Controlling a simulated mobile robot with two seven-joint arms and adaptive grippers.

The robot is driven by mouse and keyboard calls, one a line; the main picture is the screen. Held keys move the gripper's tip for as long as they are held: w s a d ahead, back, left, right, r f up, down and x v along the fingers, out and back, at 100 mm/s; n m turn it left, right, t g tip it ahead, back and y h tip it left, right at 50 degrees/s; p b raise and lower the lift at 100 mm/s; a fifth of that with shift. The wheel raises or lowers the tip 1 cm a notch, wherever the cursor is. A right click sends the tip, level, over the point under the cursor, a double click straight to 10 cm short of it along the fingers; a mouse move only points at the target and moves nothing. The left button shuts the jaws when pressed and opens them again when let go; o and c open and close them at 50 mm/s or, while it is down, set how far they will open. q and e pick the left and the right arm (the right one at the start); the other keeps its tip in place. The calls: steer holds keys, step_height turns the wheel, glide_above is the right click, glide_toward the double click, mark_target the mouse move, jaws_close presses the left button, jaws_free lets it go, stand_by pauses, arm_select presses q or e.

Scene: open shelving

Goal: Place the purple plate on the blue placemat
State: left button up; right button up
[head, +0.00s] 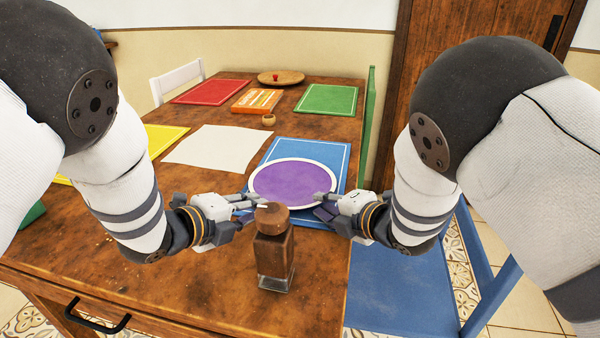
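The purple plate (290,181) is round with a white rim. It is over the near part of the blue placemat (330,152), which lies on the right side of the wooden table. I cannot tell whether it rests on the mat or is held just above it. My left gripper (250,207) is at the plate's near left rim. My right gripper (322,205) is at its near right rim, with a finger overlapping the rim. The view does not show clearly whether either gripper's fingers are closed on the plate.
A brown-topped mill (273,248) stands upright just in front of the grippers. A white sheet (216,148), a small wooden pot (268,119), an orange box (257,101), and red (213,92), green (327,99) and yellow (163,138) placemats lie beyond. A blue chair (400,285) is at right.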

arm_select(q)
steer(key=v, duration=0.4)
steer(key=shift+s+r, duration=0.1)
steer(key=shift+s, duration=0.1)
arm_select(e)
steer(key=shift+s+d, duration=0.1)
steer(key=shift+s, duration=0.05)
steer(key=v, duration=0.7)
steer(key=shift+s+d+r, duration=0.15)
steer(key=shift+s+r, duration=0.1)
